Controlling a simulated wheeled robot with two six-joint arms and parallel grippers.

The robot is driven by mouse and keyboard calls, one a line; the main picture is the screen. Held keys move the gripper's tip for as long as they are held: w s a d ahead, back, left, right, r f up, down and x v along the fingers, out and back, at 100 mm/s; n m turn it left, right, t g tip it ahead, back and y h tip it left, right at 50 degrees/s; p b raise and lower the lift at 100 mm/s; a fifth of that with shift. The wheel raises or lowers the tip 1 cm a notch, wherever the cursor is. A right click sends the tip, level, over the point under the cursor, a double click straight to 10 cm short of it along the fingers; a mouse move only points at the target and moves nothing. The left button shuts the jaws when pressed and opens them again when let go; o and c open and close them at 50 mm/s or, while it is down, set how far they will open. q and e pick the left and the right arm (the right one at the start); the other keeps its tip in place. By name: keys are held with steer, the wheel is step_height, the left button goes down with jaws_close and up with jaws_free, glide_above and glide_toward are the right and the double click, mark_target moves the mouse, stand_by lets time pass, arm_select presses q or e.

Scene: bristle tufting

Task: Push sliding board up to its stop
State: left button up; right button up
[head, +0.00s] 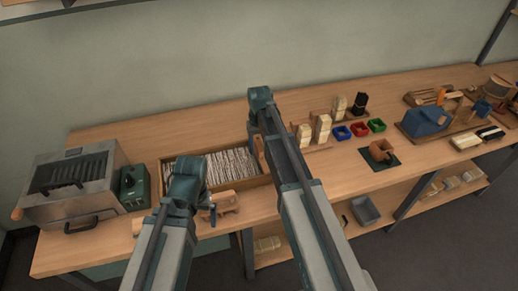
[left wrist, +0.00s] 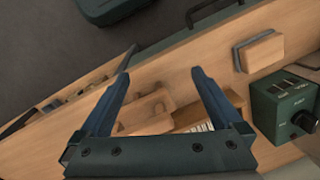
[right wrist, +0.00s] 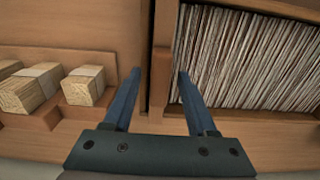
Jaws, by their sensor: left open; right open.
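A pale wooden piece with a grip-like shape (head: 226,202) sits at the front edge of a wooden tray (head: 239,187); it looks like the sliding board, but I cannot be sure. In the left wrist view this piece (left wrist: 150,112) shows between the open fingers of my left gripper (left wrist: 157,72); I cannot tell whether they touch it. My right gripper (right wrist: 156,75) is open above the tray's right end, with the tray's end wall (right wrist: 163,70) between its fingers. My right arm hides part of the tray in the head view.
The tray holds many thin pale strips (head: 215,167). A metal machine (head: 75,185) and green control box (head: 134,187) stand left. Wooden blocks (head: 322,128) and red, blue and green bins (head: 359,129) stand right. The bench behind the tray is clear.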

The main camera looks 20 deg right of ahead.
jaws_close()
steer(key=shift+a, duration=0.1)
stand_by(1.2)
